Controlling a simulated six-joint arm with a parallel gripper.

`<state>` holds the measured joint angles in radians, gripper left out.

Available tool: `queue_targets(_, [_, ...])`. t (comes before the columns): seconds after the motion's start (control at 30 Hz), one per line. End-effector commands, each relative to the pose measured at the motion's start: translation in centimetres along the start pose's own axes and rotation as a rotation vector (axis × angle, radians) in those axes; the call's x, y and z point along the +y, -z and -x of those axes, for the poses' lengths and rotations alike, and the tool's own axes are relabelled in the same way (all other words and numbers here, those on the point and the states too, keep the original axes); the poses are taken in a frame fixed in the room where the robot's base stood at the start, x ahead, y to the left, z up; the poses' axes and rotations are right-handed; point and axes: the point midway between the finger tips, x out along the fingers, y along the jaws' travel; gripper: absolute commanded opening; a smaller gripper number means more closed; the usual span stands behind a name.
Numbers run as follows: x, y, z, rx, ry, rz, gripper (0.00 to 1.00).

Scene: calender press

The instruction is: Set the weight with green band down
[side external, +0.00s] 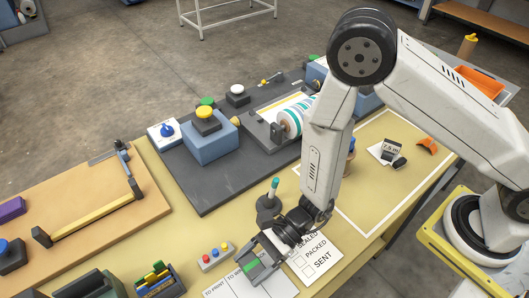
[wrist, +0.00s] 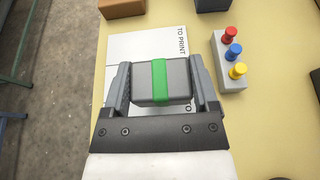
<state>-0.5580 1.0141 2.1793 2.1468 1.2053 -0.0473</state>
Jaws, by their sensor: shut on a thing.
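The weight with green band is a grey block with a bright green stripe around its middle (wrist: 145,83). In the wrist view my gripper (wrist: 161,85) is shut on it, one finger against each end. In the side external view my gripper (side external: 262,262) and the weight (side external: 250,267) are low over the white printed sheet (side external: 223,285) at the table's front. The sheet reads "TO PRINT" in the wrist view. I cannot tell whether the weight touches the sheet, as its underside is hidden.
A grey block with red, blue and yellow pegs (wrist: 232,60) stands close to the right in the wrist view. A dark stand with a teal-topped handle (side external: 271,199) is behind my gripper. A white card reading "PACKED" and "SENT" (side external: 318,262) lies beside it.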

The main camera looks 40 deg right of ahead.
Motion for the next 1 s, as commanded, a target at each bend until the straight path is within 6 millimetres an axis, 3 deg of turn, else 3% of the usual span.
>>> queue_targets(0.27, [0.0,0.4,-0.2,-0.002,0.0,0.0,0.0])
queue_targets(0.7, [0.0,3.2,-1.3,-0.002,0.0,0.0,0.0])
queue_targets(1.0, [0.0,3.2,-1.4,-0.002,0.0,0.001,0.0])
